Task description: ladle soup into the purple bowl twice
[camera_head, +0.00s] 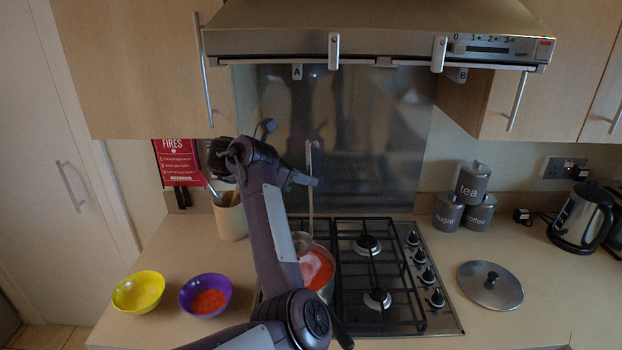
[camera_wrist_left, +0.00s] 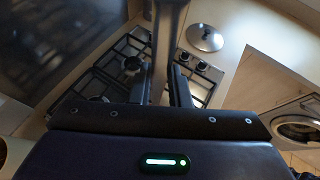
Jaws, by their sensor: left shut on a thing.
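The purple bowl (camera_head: 187,296) stands on the counter left of the hob and holds some red soup (camera_head: 208,301). A pot (camera_head: 331,286) with red soup (camera_head: 314,270) sits on the left side of the hob, partly hidden by my left arm. My left gripper (camera_head: 312,181) is shut on the upright handle of a metal ladle (camera_head: 310,205). The ladle's bowl hangs at the pot's back edge, above the soup; I cannot tell whether it holds any. The handle also shows between the fingers in the left wrist view (camera_wrist_left: 167,45). My right gripper is not in view.
A yellow bowl (camera_head: 138,292) stands left of the purple one. A utensil holder (camera_head: 229,218) is behind them. The pot lid (camera_head: 490,286) lies right of the hob (camera_head: 365,270). Canisters (camera_head: 472,184) and a kettle (camera_head: 582,216) stand back right. The extractor hood (camera_head: 375,38) overhangs the hob.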

